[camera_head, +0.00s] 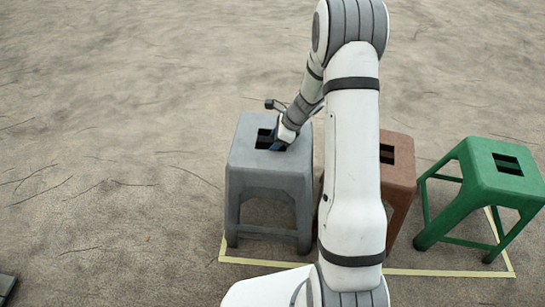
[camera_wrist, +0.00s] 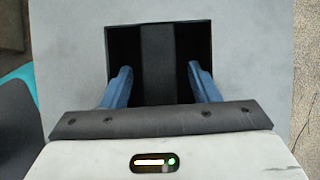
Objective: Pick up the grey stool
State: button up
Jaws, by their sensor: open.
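The grey stool (camera_head: 245,160) stands upright at the left of the stools in the head view. Its seat has a square opening with a dark bar across the middle. My gripper (camera_head: 278,143) is at this opening. In the wrist view the grey seat (camera_wrist: 70,45) fills most of the picture. My gripper (camera_wrist: 160,80) is open there, with one blue finger on each side of the bar (camera_wrist: 158,60) and a gap between each finger and the bar. I cannot tell how deep the fingertips reach.
A brown stool (camera_head: 399,158), partly hidden by my arm, stands right of the grey one. A green stool (camera_head: 497,178) stands farther right. Yellow tape (camera_head: 440,273) marks the floor around them. A dark object (camera_head: 7,287) lies bottom left. The floor left is mostly clear.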

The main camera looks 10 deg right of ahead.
jog(key=shift+w+a+f, duration=0.1)
jog(key=shift+a+f, duration=0.1)
jog(key=shift+f, duration=0.25)
jog(key=shift+r, duration=0.1)
jog(key=shift+c, duration=0.4)
grip_shut()
dwell(0.6)
